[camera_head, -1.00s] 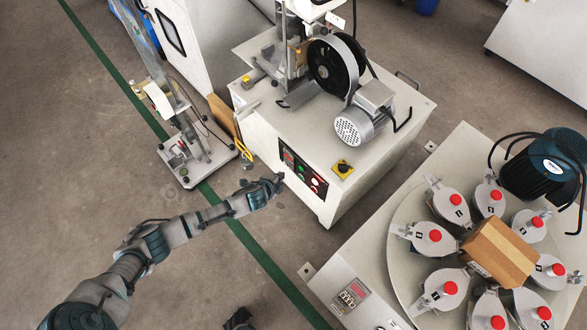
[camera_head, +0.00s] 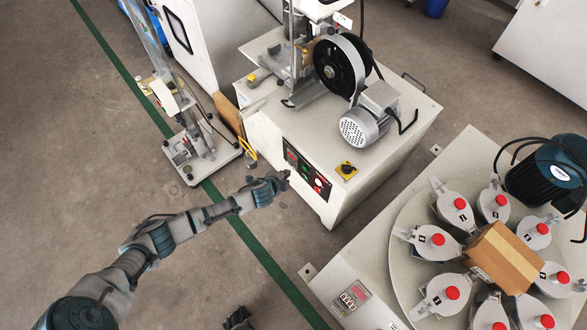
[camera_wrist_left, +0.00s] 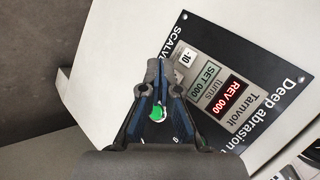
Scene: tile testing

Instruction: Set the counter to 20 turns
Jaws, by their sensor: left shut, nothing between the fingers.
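The counter is on a black control panel (camera_head: 306,168) on the front of the white abrasion machine. In the left wrist view the panel (camera_wrist_left: 262,62) is turned sideways. Its red display (camera_wrist_left: 229,97) reads REV 000 and the display beside it (camera_wrist_left: 205,85) reads SET 000. A white key marked -10 (camera_wrist_left: 186,56) sits near them; other keys are hidden behind my fingers. My left gripper (camera_head: 287,176) is shut and empty, its tips (camera_wrist_left: 155,66) at the panel's left side. Contact cannot be told. A green button (camera_wrist_left: 157,112) shows between the fingers. A dark part, likely my right gripper (camera_head: 238,319), shows at the bottom edge.
A yellow-based knob (camera_head: 346,170) is right of the panel. A round table with red-capped stations (camera_head: 405,262) and its own small panel (camera_head: 352,297) stand at lower right. A small test stand (camera_head: 200,155) is at left. The floor around my arm is clear.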

